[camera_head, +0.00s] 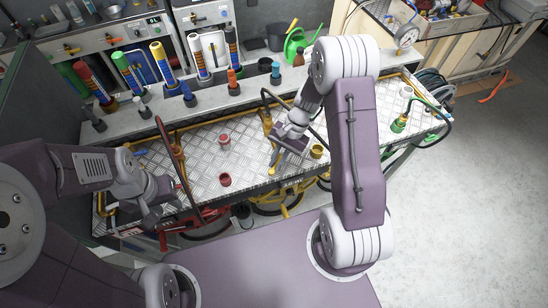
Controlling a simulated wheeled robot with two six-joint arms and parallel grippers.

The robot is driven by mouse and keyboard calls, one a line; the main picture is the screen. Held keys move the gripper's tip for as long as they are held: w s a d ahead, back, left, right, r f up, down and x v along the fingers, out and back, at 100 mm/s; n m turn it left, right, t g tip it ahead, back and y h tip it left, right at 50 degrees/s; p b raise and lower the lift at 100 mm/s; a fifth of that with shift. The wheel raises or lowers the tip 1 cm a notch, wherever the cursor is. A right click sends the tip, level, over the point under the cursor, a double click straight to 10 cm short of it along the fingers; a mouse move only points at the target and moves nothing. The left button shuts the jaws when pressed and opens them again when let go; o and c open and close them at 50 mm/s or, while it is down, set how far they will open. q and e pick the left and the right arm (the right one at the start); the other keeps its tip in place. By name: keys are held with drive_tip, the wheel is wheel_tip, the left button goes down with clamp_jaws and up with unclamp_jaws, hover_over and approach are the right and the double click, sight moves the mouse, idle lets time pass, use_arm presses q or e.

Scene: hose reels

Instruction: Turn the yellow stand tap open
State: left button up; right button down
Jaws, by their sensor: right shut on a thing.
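The yellow stand tap (267,124) stands near the middle of the metal diamond-plate bench, with a black hose arching from its top. My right gripper (274,157) is low beside the tap, on its right and near side. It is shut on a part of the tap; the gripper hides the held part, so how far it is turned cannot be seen. My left gripper (124,226) is at the bench's left front corner, well away from the yellow tap. Its fingers are too unclear to tell open from shut.
A red stand (164,130) with a red hose is on the left, a green stand (399,124) on the right. A red cup (225,180), pink cup (224,139) and yellow cup (317,151) sit on the plate. Hose reels hang below the front edge. Several coloured tubes stand behind.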

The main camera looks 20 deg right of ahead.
drive_tip(key=n, duration=0.1)
drive_tip(key=d+n+g, duration=0.1)
drive_tip(key=n, duration=0.1)
drive_tip(key=n+h, duration=0.1)
drive_tip(key=shift+s+d+r+n+g+p, duration=0.1)
drive_tip(key=shift+s+d+n+g+p, duration=0.2)
drive_tip(key=shift+s+p, duration=0.1)
drive_tip(key=shift+s+d+n+g+h+p, duration=0.15)
drive_tip(key=shift+d+n+g+h, duration=0.25)
drive_tip(key=shift+n, duration=0.75)
drive_tip(key=shift+w+d+n+g+h+p, duration=0.15)
drive_tip(key=shift+d+n+h, duration=0.3)
drive_tip(key=shift+n, duration=0.7)
drive_tip(key=shift+s, duration=0.1)
drive_tip(key=shift+d, duration=0.1)
drive_tip(key=c, duration=1.5)
unclamp_jaws()
drive_tip(key=shift+c, duration=0.2)
drive_tip(key=shift+o, duration=0.5)
drive_tip(key=shift+s, duration=0.1)
